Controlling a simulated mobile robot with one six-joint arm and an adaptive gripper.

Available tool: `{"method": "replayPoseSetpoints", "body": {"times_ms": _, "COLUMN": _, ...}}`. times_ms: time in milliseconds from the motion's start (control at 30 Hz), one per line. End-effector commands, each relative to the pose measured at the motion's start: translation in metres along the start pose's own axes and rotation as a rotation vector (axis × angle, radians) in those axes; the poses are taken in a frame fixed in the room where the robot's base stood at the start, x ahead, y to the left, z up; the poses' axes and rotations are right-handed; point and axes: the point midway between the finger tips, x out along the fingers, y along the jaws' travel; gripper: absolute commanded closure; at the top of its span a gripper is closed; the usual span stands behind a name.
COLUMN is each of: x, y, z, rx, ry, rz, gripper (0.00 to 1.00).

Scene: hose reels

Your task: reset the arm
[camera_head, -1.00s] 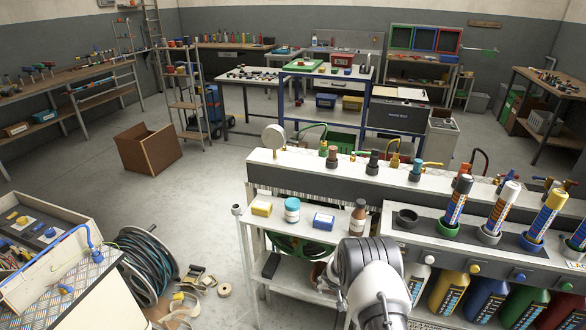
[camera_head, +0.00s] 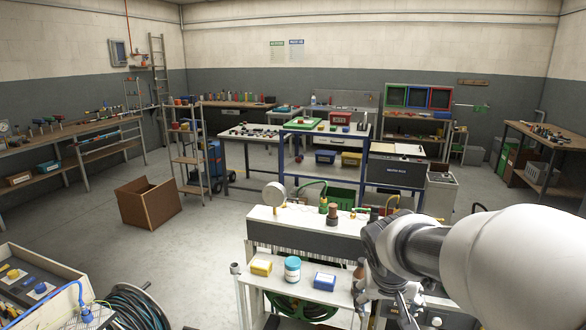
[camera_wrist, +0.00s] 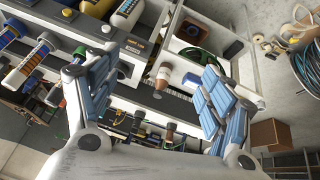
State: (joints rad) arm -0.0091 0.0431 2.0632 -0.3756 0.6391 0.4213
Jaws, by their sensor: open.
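My arm reaches in from the right of the head view, over the white hose bench (camera_head: 310,244). My gripper (camera_head: 404,312) is only partly seen there, low at the right. In the wrist view my gripper (camera_wrist: 155,92) has its two blue-padded fingers spread wide, with nothing held between them. A brown bottle (camera_wrist: 162,76) shows in the gap below the gripper, apart from both fingers as far as I can tell.
A yellow box (camera_head: 261,267), a blue-capped jar (camera_head: 292,269) and a blue box (camera_head: 324,281) sit on the bench. Several tubes (camera_wrist: 33,60) stand left in the wrist view. A cardboard box (camera_head: 149,203) is on open floor. A hose reel (camera_head: 130,307) is at lower left.

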Motion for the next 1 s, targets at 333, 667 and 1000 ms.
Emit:
{"method": "replayPoseSetpoints", "body": {"times_ms": 333, "x": -0.107, "y": 0.011, "z": 0.135, "rx": -0.05, "ry": -0.027, "rz": -0.118, "gripper": 0.25}}
{"method": "replayPoseSetpoints", "body": {"times_ms": 667, "x": -0.129, "y": 0.001, "z": 0.21, "rx": -0.104, "ry": -0.035, "rz": -0.209, "gripper": 0.25}}
{"method": "replayPoseSetpoints", "body": {"times_ms": 1000, "x": -0.13, "y": 0.001, "z": 0.213, "rx": -0.108, "ry": -0.036, "rz": -0.214, "gripper": 0.25}}
